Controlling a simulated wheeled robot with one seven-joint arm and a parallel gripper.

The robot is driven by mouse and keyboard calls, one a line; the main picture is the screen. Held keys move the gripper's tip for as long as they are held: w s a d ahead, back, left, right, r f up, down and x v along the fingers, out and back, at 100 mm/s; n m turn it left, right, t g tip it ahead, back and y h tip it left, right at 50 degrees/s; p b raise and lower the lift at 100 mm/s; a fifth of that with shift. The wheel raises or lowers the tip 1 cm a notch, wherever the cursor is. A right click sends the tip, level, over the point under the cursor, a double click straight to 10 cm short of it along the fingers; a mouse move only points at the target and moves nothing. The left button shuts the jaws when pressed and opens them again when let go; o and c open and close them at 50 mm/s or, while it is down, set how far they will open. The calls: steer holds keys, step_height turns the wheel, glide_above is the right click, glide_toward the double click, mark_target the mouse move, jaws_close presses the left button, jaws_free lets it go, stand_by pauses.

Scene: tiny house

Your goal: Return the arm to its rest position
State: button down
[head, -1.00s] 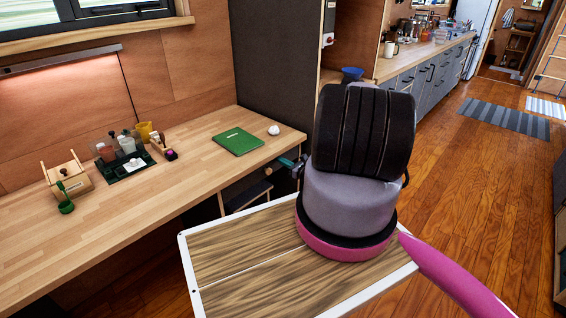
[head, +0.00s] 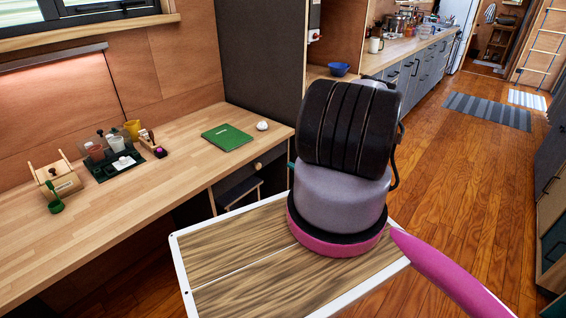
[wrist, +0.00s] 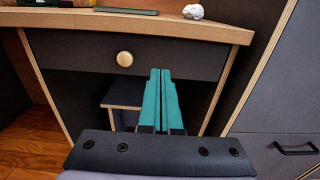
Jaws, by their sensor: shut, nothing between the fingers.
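My gripper (wrist: 160,76) shows in the wrist view with its two teal fingers pressed together and nothing between them. It points toward the front of the desk, below the desk edge, near a dark drawer (wrist: 75,52) with a round wooden knob (wrist: 124,59). In the head view my arm is folded above my wood-topped base, and it hides nearly all of the gripper; only a bit of teal shows at its left side.
The wooden desk (head: 130,200) holds a green book (head: 227,138), a white lump (head: 262,126) and a black tray (head: 115,166). A stool (wrist: 122,94) stands under the desk. A dark tall panel (head: 262,55) rises behind the arm. Open floor (head: 470,190) lies to the right.

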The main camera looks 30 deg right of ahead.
steer(key=w+a+r+n+g+y, duration=0.2)
steer(key=r+n, duration=0.1)
steer(key=r, duration=0.4)
steer(key=w+a+r+n+g+y, duration=0.2)
steer(key=r+n, duration=0.1)
steer(key=r, duration=0.4)
steer(key=w+a+r+n+g+y, duration=0.2)
steer(key=a+r+n, duration=0.1)
steer(key=r, duration=0.4)
steer(key=s+a+r+n+g, duration=0.25)
steer(key=a+r+n, duration=0.2)
steer(key=r, duration=0.45)
steer(key=s+a+r+n+g, duration=0.1)
steer(key=a+r+n+g, duration=0.3)
steer(key=r, duration=0.4)
steer(key=s+a+r+n+g+h, duration=0.1)
steer(key=s+a+r+n+h, duration=0.2)
steer(key=s+a+r, duration=0.4)
steer(key=s+a+r+n+g+h, duration=0.1)
steer(key=s+a+r+n+h, duration=0.15)
steer(key=s+r, duration=0.4)
steer(key=s+r+n+t+h, duration=0.2)
steer(key=s+r, duration=0.3)
steer(key=s, duration=0.2)
steer(key=s+a+r+n+t+h, duration=0.1)
steer(key=s+r+n+t+h, duration=0.1)
steer(key=s+r, duration=0.4)
steer(key=shift+s+n+t+h, duration=0.3)
steer(key=shift+s+t+h, duration=0.15)
steer(key=shift+s, duration=0.8)
